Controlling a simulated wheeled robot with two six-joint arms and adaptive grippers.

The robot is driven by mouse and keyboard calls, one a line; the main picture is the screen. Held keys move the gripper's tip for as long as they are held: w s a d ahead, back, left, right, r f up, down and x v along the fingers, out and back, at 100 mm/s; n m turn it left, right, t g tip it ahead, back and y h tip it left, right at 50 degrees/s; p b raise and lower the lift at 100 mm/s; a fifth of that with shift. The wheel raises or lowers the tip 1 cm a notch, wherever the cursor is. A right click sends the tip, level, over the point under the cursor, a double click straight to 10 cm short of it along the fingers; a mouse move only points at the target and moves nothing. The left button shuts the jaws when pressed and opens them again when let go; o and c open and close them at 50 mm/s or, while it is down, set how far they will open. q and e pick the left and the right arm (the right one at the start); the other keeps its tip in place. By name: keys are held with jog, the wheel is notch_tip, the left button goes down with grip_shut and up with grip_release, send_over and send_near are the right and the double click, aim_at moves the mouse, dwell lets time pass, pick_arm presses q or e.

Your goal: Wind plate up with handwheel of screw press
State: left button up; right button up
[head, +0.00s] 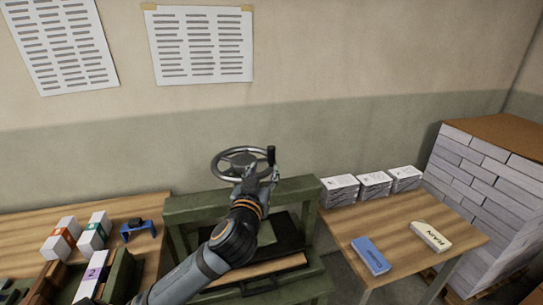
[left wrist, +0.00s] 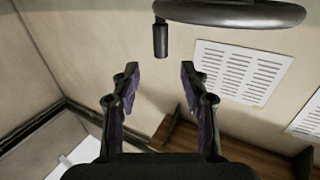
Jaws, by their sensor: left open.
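The screw press has a green frame (head: 190,205) and stands at the middle of the head view. Its grey handwheel (head: 222,153) sits on top, with a dark upright handle (head: 271,155) at the right of the rim. My left gripper (head: 262,174) is at the right side of the wheel, close to the handle. In the left wrist view, the open fingers (left wrist: 160,82) are empty, and the handle (left wrist: 160,41) hangs from the wheel rim (left wrist: 235,14) beyond the fingertips, in line with the gap. My left arm hides part of the press's dark plate (head: 288,232). My right gripper is not in view.
A wooden table (head: 345,222) at the right holds several paper stacks (head: 340,190), a blue box (head: 370,255) and a cream box (head: 431,236). The left bench (head: 140,205) holds small boxes and a blue tool (head: 138,229). A tall brick-like stack (head: 485,185) stands at far right.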

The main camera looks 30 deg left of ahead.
aim_at(270, 155)
pick_arm(q)
jog(key=p+x, duration=0.2)
jog(key=x, duration=0.8)
jog(key=shift+w+a+p, duration=0.1)
jog(key=shift+p, duration=0.2)
jog(key=shift+w+a+f, duration=0.1)
jog(key=shift+w+a, duration=0.05)
jog(key=shift+w, duration=0.2)
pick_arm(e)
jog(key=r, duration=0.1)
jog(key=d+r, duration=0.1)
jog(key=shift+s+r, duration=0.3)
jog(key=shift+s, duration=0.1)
pick_arm(q)
grip_shut()
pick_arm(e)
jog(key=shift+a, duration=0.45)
